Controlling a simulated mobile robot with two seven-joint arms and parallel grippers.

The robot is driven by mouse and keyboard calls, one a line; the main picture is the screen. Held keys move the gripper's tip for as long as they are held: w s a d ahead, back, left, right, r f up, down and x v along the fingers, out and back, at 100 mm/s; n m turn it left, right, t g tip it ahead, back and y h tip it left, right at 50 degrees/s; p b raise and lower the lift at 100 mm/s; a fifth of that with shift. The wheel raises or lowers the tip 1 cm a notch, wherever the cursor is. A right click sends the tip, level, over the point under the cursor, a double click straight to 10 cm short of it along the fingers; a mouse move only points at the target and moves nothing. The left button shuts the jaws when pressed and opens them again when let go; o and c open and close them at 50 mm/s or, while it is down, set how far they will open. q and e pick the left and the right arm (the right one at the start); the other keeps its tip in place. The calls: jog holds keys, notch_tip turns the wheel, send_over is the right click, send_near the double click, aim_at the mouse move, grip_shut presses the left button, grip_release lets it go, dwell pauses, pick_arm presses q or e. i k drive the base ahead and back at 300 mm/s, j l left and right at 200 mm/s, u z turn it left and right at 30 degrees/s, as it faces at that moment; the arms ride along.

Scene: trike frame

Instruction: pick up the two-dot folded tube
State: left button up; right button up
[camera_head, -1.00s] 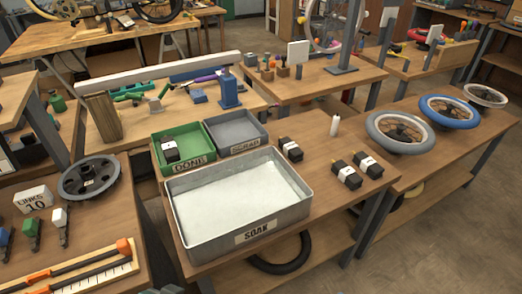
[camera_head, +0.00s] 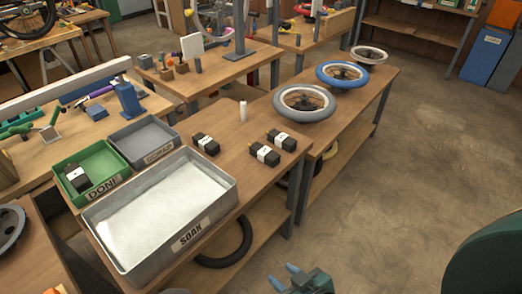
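Several black folded tubes with white bands are in view. One folded tube (camera_head: 206,144) lies right of the grey bin; two more, a left one (camera_head: 264,154) and a right one (camera_head: 282,140), lie close together near the bench's right edge. Another folded tube (camera_head: 76,179) lies in the green DONE bin (camera_head: 109,193). The dots on the bands are too small to read, so I cannot tell which is the two-dot one. My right gripper (camera_head: 284,276) is at the bottom edge, in front of the bench, its blue-tipped fingers apart and empty. My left gripper is out of view.
The SOAK tray (camera_head: 188,232) fills the bench's front left. A grey SCRAP bin (camera_head: 145,139) stands behind it. A white bottle (camera_head: 243,111) stands at the back. Wheels, including a grey one (camera_head: 304,102), lie on the right bench. Floor (camera_head: 405,165) at right is clear.

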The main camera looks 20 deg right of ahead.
aim_at(265, 154)
jog(key=l+u, duration=0.1)
jog(key=u, duration=0.3)
jog(key=l+u, duration=0.15)
jog(key=u, duration=0.2)
jog(key=k+l+u, duration=0.3)
jog(key=l, duration=0.15)
jog(key=k+l+u, duration=0.4)
jog(key=l, duration=0.3)
jog(key=k+l, duration=0.35)
jog(key=i+l, duration=0.2)
jog(key=i, duration=0.3)
jog(key=u, duration=0.05)
